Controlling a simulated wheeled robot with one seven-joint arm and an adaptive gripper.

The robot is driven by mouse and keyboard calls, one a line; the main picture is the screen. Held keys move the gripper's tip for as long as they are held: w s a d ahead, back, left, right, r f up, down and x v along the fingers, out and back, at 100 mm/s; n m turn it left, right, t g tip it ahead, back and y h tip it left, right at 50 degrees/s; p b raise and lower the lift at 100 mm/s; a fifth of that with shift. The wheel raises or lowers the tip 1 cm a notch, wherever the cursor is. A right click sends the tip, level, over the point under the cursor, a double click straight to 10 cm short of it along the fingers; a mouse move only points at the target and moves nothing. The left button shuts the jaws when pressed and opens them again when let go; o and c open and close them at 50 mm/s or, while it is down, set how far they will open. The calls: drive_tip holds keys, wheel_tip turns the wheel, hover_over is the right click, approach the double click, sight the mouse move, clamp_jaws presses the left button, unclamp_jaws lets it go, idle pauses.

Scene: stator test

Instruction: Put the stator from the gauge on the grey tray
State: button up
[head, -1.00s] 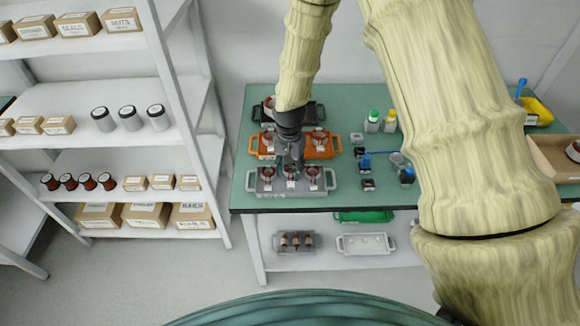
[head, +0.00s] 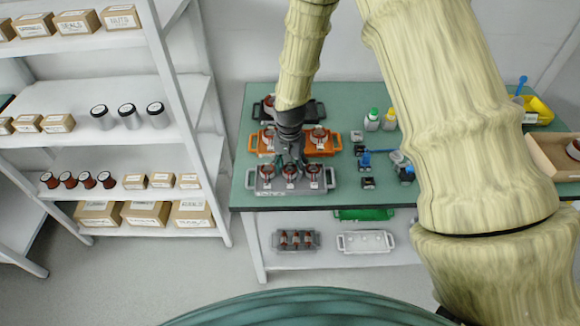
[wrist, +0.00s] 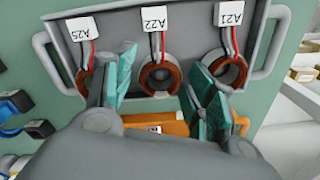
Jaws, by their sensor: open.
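The grey tray (head: 262,187) lies at the front left of the green bench. It holds three copper-red stators in a row, also seen in the wrist view: A25 (wrist: 84,82), A22 (wrist: 160,77) and A21 (wrist: 229,70). My gripper (wrist: 163,88) is open over the tray, its teal fingers apart on either side of the middle stator, A22, which shows between them. I cannot tell whether a finger touches it. No stator is clamped. I cannot clearly pick out the gauge; small dark devices (head: 367,183) stand right of the tray.
An orange tray (head: 336,143) with stators is just behind, and a black tray (head: 318,111) behind that. Bottles (head: 372,121), a yellow bin (head: 538,108) and a cardboard-coloured box (head: 548,160) stand farther right. A shelf rack (head: 180,90) is on the left.

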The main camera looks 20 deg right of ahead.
drive_tip(key=shift+r, duration=0.2)
drive_tip(key=shift+r+p, duration=1.7)
drive_tip(key=shift+r, duration=0.65)
drive_tip(key=o, duration=0.6)
drive_tip(key=shift+c, duration=0.2)
wheel_tip(320, 180, up, 12)
